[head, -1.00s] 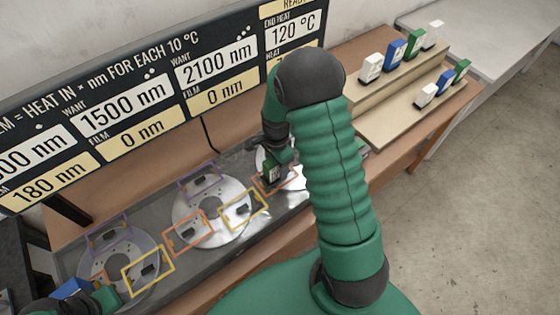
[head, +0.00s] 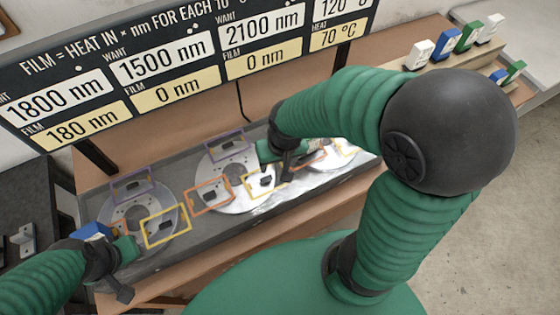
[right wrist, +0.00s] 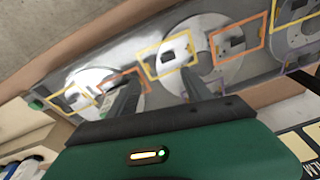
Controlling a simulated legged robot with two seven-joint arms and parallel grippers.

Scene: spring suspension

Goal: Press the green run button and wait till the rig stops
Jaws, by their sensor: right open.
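The green run button is not visible in the head view, where my right arm covers the right end of the rig. A small green knob (right wrist: 36,104), possibly that button, shows at the rig's end in the right wrist view. The rig (head: 212,228) is a long grey tray with three shiny discs. My right gripper (head: 287,170) hangs above it, between the middle and right discs.
A dark board (head: 185,75) behind the rig reads want 1800, 1500 and 2100 nm, film 180, 0 and 0 nm, heat 70 °C. Orange, yellow and purple frames (head: 210,197) mark spots around the discs. Labelled blocks (head: 443,45) stand on a stepped shelf at upper right.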

